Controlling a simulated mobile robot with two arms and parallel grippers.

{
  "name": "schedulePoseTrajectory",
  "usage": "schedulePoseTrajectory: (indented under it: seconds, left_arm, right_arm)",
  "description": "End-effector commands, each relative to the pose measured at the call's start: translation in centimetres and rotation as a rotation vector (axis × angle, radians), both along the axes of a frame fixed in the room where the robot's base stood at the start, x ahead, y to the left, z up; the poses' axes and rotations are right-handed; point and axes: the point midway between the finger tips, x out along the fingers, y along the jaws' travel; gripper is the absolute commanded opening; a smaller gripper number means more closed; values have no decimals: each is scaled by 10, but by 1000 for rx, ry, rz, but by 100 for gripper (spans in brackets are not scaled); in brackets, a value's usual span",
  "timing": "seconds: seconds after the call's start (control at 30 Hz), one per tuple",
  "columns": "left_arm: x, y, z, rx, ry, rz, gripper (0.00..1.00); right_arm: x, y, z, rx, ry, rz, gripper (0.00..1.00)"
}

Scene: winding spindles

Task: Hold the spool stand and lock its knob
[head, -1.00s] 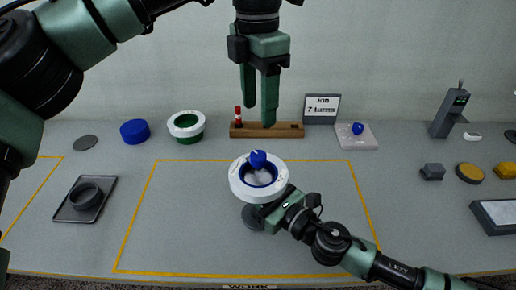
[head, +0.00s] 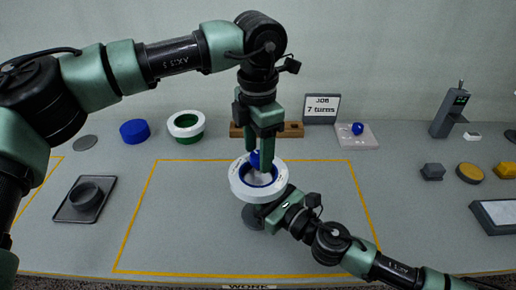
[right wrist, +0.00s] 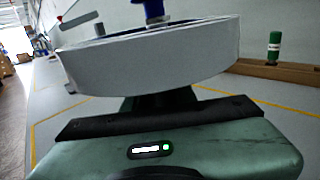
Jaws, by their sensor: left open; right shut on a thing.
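The spool stand has a grey round base (head: 252,219) and carries a white ring (head: 240,188) with a blue inside. The ring also fills the upper right wrist view (right wrist: 150,62). A blue knob (head: 254,160) sits at its top centre; it shows in the right wrist view (right wrist: 154,10), cut by the top edge. My left gripper (head: 259,161) points down from above, open, with its fingers on either side of the knob; contact cannot be told. My right gripper (head: 265,208) is shut on the stand below the ring; its grip is mostly hidden.
A wooden rack (head: 292,130) stands behind the left gripper. A sign (head: 321,108) reads "7 turns". A pale plate with a blue ball (head: 357,129) is at back right. A dark tray (head: 70,207) lies left. The yellow-outlined area (head: 180,230) is clear left of the stand.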

Motion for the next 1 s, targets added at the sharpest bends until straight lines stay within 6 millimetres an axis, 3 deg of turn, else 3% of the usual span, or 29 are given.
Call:
schedulePoseTrajectory:
  seconds: [0.17,0.37,0.57,0.8,1.0]
  left_arm:
    - [0,0,0,0,0,0,54]
    - [0,0,0,0,0,0,0]
    - [0,0,0,-1,2,-50,0]
    - [-1,-1,0,-1,3,-314,0]
    - [-1,-1,1,-2,0,-426,0]
  right_arm:
    - [0,-1,-4,-4,6,-2,0]
    - [0,-1,-4,-4,6,-2,0]
    - [0,-1,-4,-4,6,-2,0]
    - [0,-1,-4,-4,6,-2,0]
    - [0,-1,-4,-4,6,-3,0]
